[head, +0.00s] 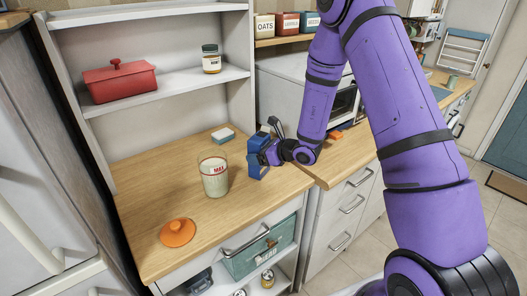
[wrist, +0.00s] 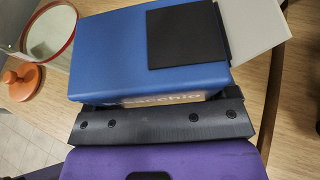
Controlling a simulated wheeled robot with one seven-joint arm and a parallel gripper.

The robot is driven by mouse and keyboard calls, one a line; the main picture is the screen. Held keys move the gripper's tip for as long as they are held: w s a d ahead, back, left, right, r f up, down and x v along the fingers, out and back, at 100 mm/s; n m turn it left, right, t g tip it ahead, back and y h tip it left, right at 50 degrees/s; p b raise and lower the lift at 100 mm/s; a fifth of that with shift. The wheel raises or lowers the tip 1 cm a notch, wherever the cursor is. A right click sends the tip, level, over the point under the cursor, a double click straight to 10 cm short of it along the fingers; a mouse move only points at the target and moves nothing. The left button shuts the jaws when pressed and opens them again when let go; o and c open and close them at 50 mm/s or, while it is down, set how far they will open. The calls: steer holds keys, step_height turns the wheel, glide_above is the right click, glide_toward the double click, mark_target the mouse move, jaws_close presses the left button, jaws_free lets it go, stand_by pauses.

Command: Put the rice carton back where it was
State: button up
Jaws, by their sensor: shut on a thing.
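The blue carton (head: 254,168), which I take to be the rice carton, is in my gripper (head: 268,154) at the right end of the wooden counter. It stands about upright in the head view; I cannot tell whether its base touches the counter. In the wrist view the blue carton (wrist: 110,50) fills the space in front of my gripper's black palm, with a black pad across its face. Its label is partly hidden. My gripper is shut on it.
A glass jar (head: 214,178) stands left of the carton. An orange knobbed lid (head: 177,233) and a small pale-teal box (head: 222,135) lie on the counter (head: 150,205). A red casserole (head: 119,84) and a small jar (head: 211,62) stand on the shelf above. Bare counter lies front and left.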

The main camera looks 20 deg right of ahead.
steer(key=shift+f, duration=0.35)
steer(key=shift+f, duration=0.15)
steer(key=o, duration=1.1)
